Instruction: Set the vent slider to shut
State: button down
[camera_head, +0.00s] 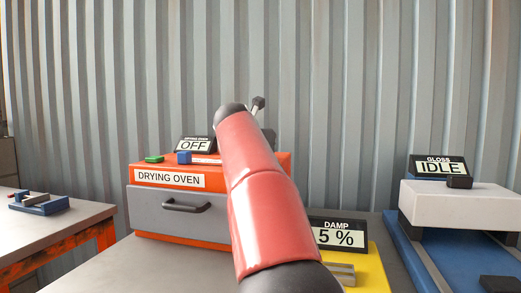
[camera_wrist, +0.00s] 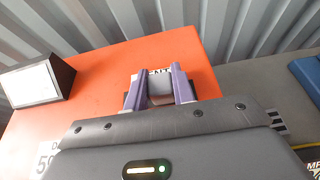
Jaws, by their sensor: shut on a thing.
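The drying oven is an orange box (camera_head: 146,174) with a grey drawer front, in the middle of the head view. Its orange top (camera_wrist: 100,90) fills much of the wrist view. My gripper (camera_wrist: 160,84) has two purple fingers reaching down to the vent slider (camera_wrist: 160,89) on that top, beside a partly hidden white label (camera_wrist: 160,72) whose visible letters read like "ENT". The fingers are shut on the slider's grey knob. The slider's track and end marks are mostly hidden by my gripper. In the head view my red arm hides the gripper and slider.
An OFF display (camera_head: 194,145), a green button (camera_head: 154,158) and a blue block (camera_head: 184,157) stand on the oven top. A yellow DAMP unit (camera_head: 365,265) and a GLOSS unit (camera_head: 455,207) are at right. A corrugated wall (camera_head: 330,80) rises close behind.

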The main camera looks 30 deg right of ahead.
jog(key=w+a, duration=0.2)
jog(key=w, duration=0.1)
jog(key=shift+a, duration=0.35)
jog(key=c, duration=1.2)
grip_release()
jog(key=shift+a, duration=0.1)
jog(key=shift+o, duration=0.2)
jog(key=shift+v, duration=3.85)
